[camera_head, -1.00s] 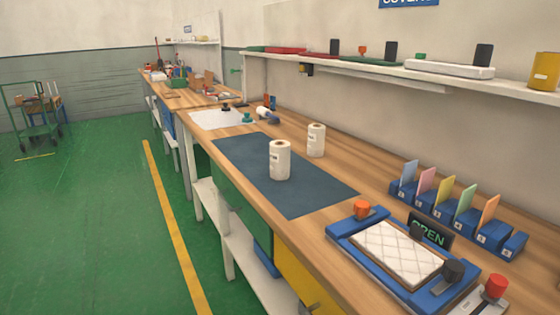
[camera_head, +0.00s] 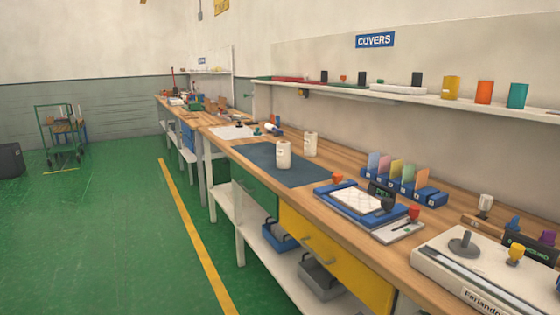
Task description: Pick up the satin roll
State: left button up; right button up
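Two white upright rolls stand on the wooden workbench. The nearer roll (camera_head: 283,155) is on the dark blue mat (camera_head: 255,156). The farther roll (camera_head: 310,144) stands at the mat's back edge, close to the nearer one. Both have dark print too small to read, so I cannot tell which, if either, is satin. Neither of my grippers is in view.
A blue frame with a quilted white pad (camera_head: 355,200) sits on the bench (camera_head: 315,198) right of the mat. A blue card rack (camera_head: 402,182) stands behind it. A white machine (camera_head: 470,270) is nearest at right.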

aim_at(284, 148)
jog(key=u, duration=0.9)
jog(key=i, duration=1.1)
jog(key=u, duration=0.55)
jog(key=i, duration=1.5)
jog(key=z, duration=0.8)
